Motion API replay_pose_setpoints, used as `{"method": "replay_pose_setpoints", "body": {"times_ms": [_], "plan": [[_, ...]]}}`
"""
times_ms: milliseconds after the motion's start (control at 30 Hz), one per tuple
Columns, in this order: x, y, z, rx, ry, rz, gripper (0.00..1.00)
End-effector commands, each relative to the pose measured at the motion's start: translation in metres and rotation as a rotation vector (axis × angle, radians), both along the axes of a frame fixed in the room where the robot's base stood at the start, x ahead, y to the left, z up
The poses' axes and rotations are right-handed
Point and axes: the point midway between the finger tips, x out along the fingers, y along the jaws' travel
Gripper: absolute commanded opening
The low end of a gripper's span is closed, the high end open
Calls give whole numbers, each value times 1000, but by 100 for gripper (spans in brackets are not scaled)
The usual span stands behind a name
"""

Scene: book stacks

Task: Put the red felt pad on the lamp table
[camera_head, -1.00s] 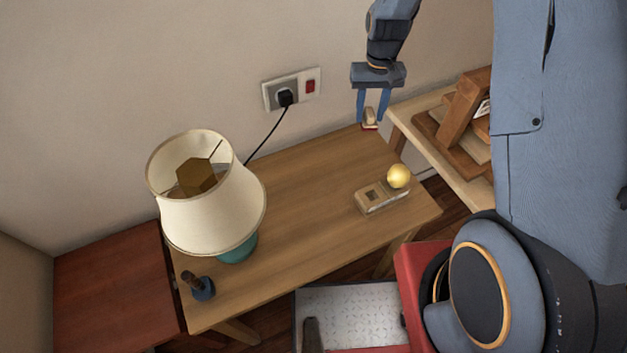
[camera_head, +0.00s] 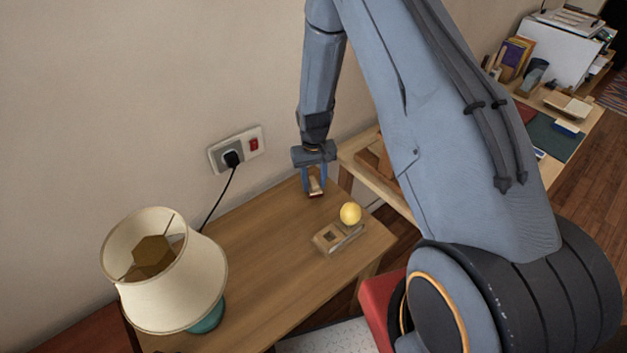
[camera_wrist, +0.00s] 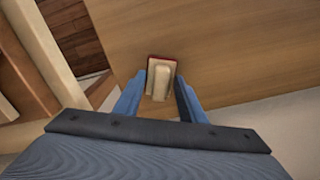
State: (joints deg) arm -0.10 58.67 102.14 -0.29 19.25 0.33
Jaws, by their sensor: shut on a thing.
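The red felt pad (camera_head: 316,195) is a small block with a pale wooden grip and a red base. My gripper (camera_head: 314,187) is shut on its grip and points down. They are over the back right part of the lamp table (camera_head: 265,245), a light wooden table against the wall. The wrist view shows the pad's red edge (camera_wrist: 163,57) between the fingers (camera_wrist: 160,88), with table wood (camera_wrist: 235,45) below. I cannot tell whether the pad touches the table. The lamp (camera_head: 165,270), with a cream shade and teal base, stands at the table's left.
A wooden block with an opening (camera_head: 328,240) and a yellow ball (camera_head: 350,213) are on the table's right part. A wall socket (camera_head: 236,150) holds the lamp's plug. A pale shelf (camera_head: 375,185) stands right of the table. The table's middle is clear.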

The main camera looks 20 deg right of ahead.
Motion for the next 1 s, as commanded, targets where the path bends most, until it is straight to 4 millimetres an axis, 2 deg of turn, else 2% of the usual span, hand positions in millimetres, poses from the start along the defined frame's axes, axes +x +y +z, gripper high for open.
{"method": "replay_pose_setpoints", "body": {"times_ms": [300,333,433,800,1000], "plan": [[0,0,-2,0,0,0,16],[0,0,-3,0,0,0,38],[0,0,-2,0,0,0,55],[1,0,1,0,-1,0,56],[2,0,18,0,-2,0,56]]}}
